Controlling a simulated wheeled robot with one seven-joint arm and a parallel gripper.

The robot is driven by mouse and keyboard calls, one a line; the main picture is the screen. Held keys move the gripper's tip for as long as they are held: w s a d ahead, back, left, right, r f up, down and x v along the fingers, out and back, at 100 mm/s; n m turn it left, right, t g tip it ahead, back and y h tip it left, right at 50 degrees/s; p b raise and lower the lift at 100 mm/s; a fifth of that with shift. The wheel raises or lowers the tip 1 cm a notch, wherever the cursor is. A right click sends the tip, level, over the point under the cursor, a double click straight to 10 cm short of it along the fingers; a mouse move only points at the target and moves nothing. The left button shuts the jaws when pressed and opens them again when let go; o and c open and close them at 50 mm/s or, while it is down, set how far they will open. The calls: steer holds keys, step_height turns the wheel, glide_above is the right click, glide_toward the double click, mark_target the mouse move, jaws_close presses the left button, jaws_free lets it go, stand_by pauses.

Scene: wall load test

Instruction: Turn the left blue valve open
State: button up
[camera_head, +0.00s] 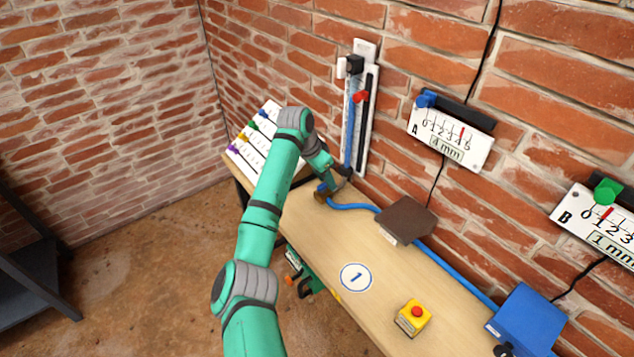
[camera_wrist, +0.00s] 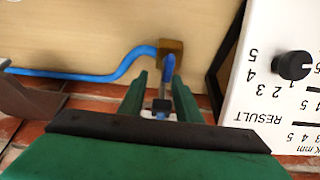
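The left blue valve shows in the wrist view as a brass body (camera_wrist: 173,46) with a blue handle (camera_wrist: 168,63) pointing toward the camera. In the head view the valve (camera_head: 321,190) is at the far end of the bench, partly hidden by my arm. My gripper (camera_wrist: 160,84) has its two green fingers apart, one on each side of the blue handle. The handle lies in or just beyond the gap; I cannot tell whether a finger touches it. In the head view my gripper (camera_head: 335,182) is right at the valve.
A blue hose (camera_wrist: 90,76) runs from the valve along the wooden bench (camera_head: 310,231). A brown block (camera_head: 407,218), a yellow box with a red button (camera_head: 413,317) and a blue box (camera_head: 528,318) are on the bench. A white board with sliders (camera_head: 255,140) stands close to my arm.

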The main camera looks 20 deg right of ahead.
steer(key=shift+w+a+f, duration=0.15)
steer(key=shift+w+f, duration=0.05)
steer(key=shift+f, duration=0.5)
steer(key=shift+w+a+f, duration=0.1)
steer(key=shift+a+f, duration=0.05)
steer(key=shift+a, duration=0.2)
